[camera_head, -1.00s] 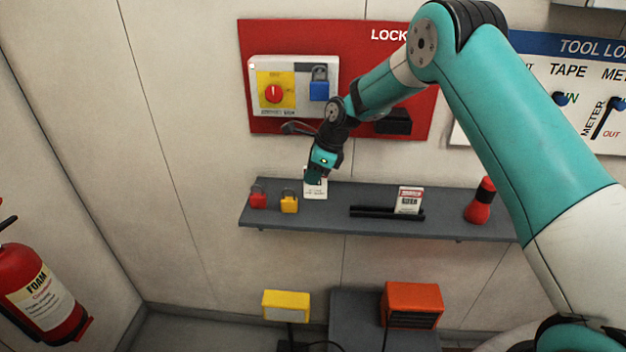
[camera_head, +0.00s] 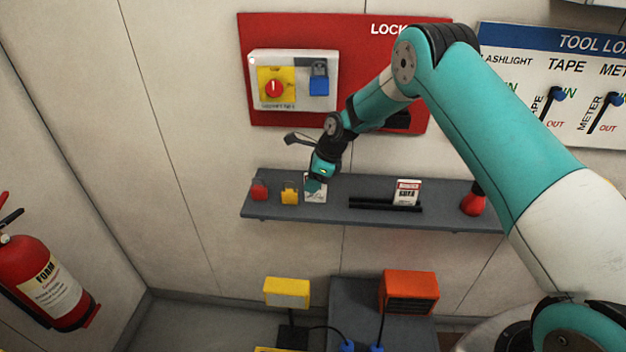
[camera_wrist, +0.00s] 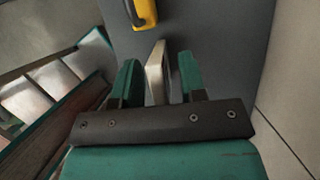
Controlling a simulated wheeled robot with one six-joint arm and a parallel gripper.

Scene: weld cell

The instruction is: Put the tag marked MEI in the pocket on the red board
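My gripper (camera_head: 314,186) is low over the shelf, at a white tag (camera_head: 320,196) that stands beside the yellow padlock. In the wrist view my gripper (camera_wrist: 160,80) is open, with the pale tag (camera_wrist: 156,68) edge-on between its two green fingers. A gap shows on both sides of the tag. Another white tag with a red top (camera_head: 407,191) stands in a black holder on the shelf; I cannot read either name. The red board (camera_head: 358,60) hangs on the wall above. A black pocket (camera_head: 400,121) at its lower right is partly hidden by my arm.
The grey shelf (camera_head: 350,217) also carries a red padlock (camera_head: 259,190), a yellow padlock (camera_head: 290,194) and a red object (camera_head: 473,204) at right. A switch box (camera_head: 293,98) sticks out from the board above my gripper. A fire extinguisher (camera_head: 48,285) stands far left.

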